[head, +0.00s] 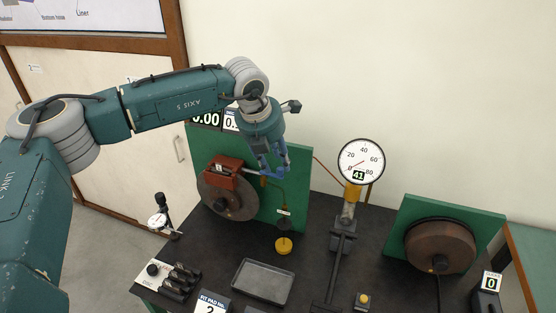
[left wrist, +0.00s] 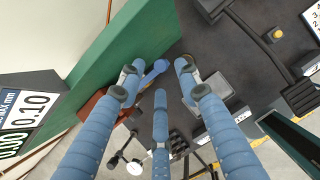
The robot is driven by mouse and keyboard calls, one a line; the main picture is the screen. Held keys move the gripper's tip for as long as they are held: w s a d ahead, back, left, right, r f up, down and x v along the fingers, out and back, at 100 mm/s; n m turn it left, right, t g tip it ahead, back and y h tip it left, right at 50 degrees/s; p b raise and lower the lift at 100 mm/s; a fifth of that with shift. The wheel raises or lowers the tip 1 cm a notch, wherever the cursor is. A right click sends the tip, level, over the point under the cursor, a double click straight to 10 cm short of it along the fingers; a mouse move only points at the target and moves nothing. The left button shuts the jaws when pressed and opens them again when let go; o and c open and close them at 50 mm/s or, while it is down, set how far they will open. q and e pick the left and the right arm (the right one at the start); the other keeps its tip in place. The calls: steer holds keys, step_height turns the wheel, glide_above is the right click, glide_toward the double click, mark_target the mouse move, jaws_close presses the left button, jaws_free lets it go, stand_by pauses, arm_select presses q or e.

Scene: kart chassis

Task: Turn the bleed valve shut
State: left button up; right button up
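My left gripper (head: 272,168) hangs in front of the green panel (head: 295,165), just right of the red caliper (head: 222,170) on the brown disc (head: 230,203). A small brass-coloured fitting (head: 263,181) shows just below its fingers and may be the bleed valve; the fingers partly hide this spot. In the left wrist view, the three blue fingers of my left gripper (left wrist: 160,85) are spread. A short blue bar (left wrist: 154,73) lies between or behind the tips; I cannot tell whether it is the valve's lever or touches a finger. My right gripper is not in view.
A dial gauge (head: 361,162) reading 41 stands on the dark bench. A second brown drum (head: 440,246) on a green panel is at right.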

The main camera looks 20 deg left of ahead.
mark_target(272, 174)
arm_select(q)
steer(key=shift+p+x, duration=0.35)
steer(key=shift+x, duration=1.1)
steer(key=shift+d, duration=0.1)
jaws_close()
